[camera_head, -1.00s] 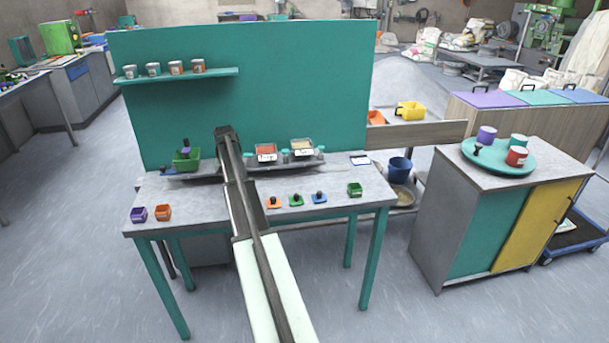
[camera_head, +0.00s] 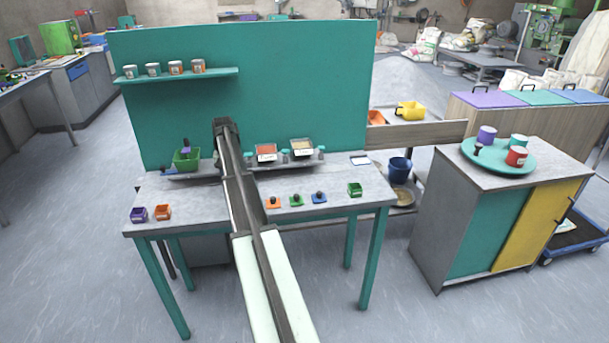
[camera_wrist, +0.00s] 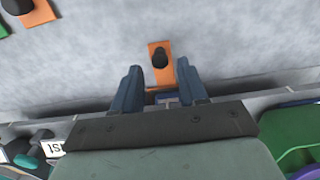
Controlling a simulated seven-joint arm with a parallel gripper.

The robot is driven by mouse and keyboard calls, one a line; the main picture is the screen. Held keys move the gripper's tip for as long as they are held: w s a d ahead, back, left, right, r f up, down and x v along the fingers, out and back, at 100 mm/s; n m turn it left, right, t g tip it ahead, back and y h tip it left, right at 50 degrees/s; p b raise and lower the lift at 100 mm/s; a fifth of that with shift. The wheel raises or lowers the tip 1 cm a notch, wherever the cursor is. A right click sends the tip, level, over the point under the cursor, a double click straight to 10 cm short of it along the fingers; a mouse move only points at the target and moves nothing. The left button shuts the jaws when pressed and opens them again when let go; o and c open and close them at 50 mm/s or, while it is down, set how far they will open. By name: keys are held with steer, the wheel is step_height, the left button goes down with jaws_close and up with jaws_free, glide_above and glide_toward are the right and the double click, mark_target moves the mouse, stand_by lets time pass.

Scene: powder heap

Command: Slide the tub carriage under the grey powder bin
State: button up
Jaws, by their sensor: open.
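My gripper (camera_wrist: 159,66) is open in the wrist view, its two blue fingers apart. An orange plate (camera_wrist: 153,48) with a black knob (camera_wrist: 160,59) shows between and just beyond the fingertips; whether it belongs to the tub carriage I cannot tell. The fingers do not visibly grip the knob. A small blue-grey part shows below the plate, mostly covered by my gripper. In the head view my arm (camera_head: 228,150) hides that spot and the fingers. No bin with grey powder can be made out; one may be hidden behind my arm.
A green tub (camera_head: 186,162) stands on the ledge left of my arm. A bin of red powder (camera_head: 266,151) and a bin of tan powder (camera_head: 301,147) stand to its right. Small knobbed plates (camera_head: 296,201) lie on the bench. The teal back panel (camera_head: 300,80) rises behind.

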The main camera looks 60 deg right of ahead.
steer(key=shift+r, duration=2.05)
